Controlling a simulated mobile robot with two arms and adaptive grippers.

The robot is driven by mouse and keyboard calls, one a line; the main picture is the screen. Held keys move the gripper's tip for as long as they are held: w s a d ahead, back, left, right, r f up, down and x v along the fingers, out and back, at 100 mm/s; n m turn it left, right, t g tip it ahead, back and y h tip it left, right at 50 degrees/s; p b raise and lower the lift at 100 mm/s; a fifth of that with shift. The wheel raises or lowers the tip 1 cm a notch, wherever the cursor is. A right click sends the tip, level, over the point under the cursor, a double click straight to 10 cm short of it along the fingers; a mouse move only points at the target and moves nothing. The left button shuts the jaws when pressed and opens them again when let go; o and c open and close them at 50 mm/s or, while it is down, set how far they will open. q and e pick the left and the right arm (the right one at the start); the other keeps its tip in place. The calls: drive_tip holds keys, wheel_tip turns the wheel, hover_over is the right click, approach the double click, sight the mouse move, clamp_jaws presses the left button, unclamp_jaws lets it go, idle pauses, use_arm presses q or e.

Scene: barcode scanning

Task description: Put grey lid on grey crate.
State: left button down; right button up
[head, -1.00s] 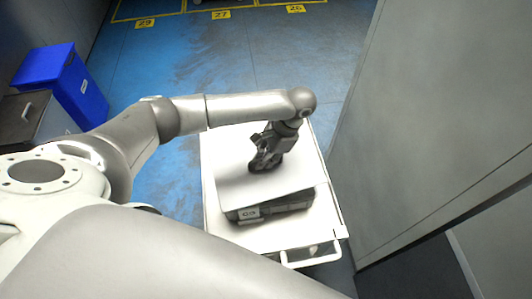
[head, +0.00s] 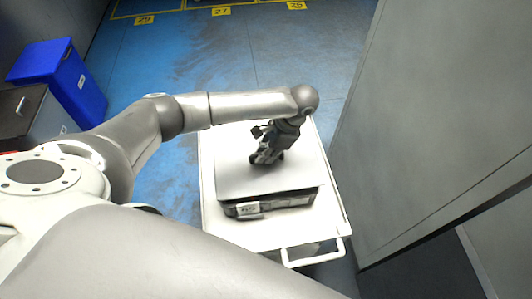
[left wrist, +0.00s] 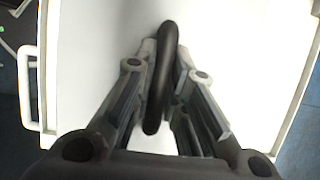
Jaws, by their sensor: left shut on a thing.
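My left gripper (head: 267,155) points down over the trolley and is shut on the dark handle of the grey lid. The left wrist view shows the curved handle (left wrist: 161,80) between the two fingers. The lid (head: 240,182) is a flat pale grey panel, lying over the grey crate. The crate (head: 290,203) shows only its dark front side, with a white label. The lid covers the crate's opening, and its front edge runs along the crate's top. I cannot tell whether the lid touches the rim all round. My right gripper is not in view.
The crate stands on a white trolley (head: 238,232) with a rail handle at its front. A grey wall panel (head: 440,110) rises close on the right. A blue bin (head: 78,85) stands at the far left. Blue floor lies open behind the trolley.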

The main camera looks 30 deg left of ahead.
use_arm(q)
drive_tip(key=shift+f+b, duration=2.35)
drive_tip(key=shift+b, duration=0.2)
drive_tip(key=shift+p, duration=0.4)
drive_tip(key=shift+f, duration=0.2)
drive_tip(key=c, duration=1.4)
unclamp_jaws()
